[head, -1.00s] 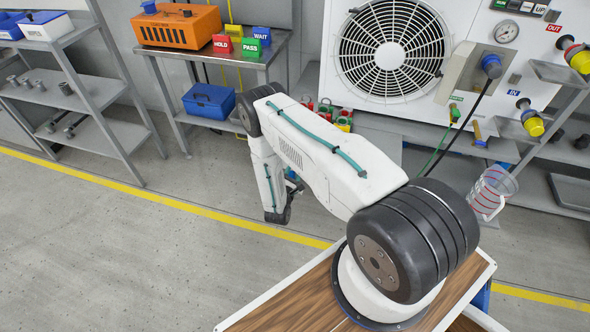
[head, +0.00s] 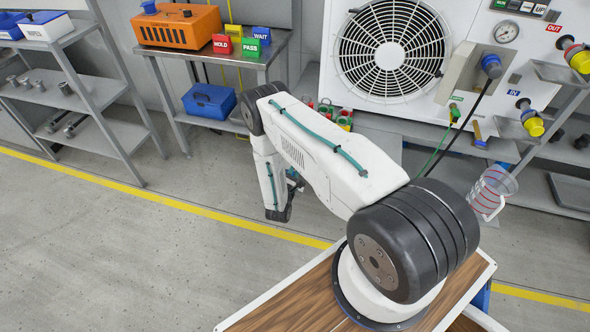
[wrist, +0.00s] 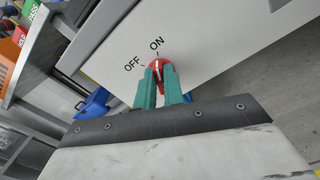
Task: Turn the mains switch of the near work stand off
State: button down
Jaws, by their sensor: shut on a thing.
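The mains switch is a red rotary knob (wrist: 156,63) on a pale panel (wrist: 105,55), with OFF printed to its left and ON above it. My gripper (wrist: 159,72) has its two green fingers closed on either side of the knob in the wrist view. The fingers cover the knob's lower part, and I cannot tell for certain which label its mark points to. In the head view my arm hides the switch, and the fingertips cannot be made out.
A steel bench (head: 273,48) with an orange box (head: 178,27) and HOLD, PASS and WAIT blocks stands at the back. A fan unit (head: 345,85) with hoses is to its right. Grey shelves (head: 115,135) stand at the left. The floor (head: 110,250) at the front left is clear.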

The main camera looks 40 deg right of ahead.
jog(key=n, duration=1)
jog(key=shift+w+a+n, duration=0.15)
jog(key=shift+w+n, duration=0.05)
jog(key=shift+n, duration=0.5)
jog(key=c, duration=1.5)
grip_release()
jog(key=v, duration=0.7)
jog(key=shift+s+a, duration=0.25)
jog(key=shift+a, duration=0.1)
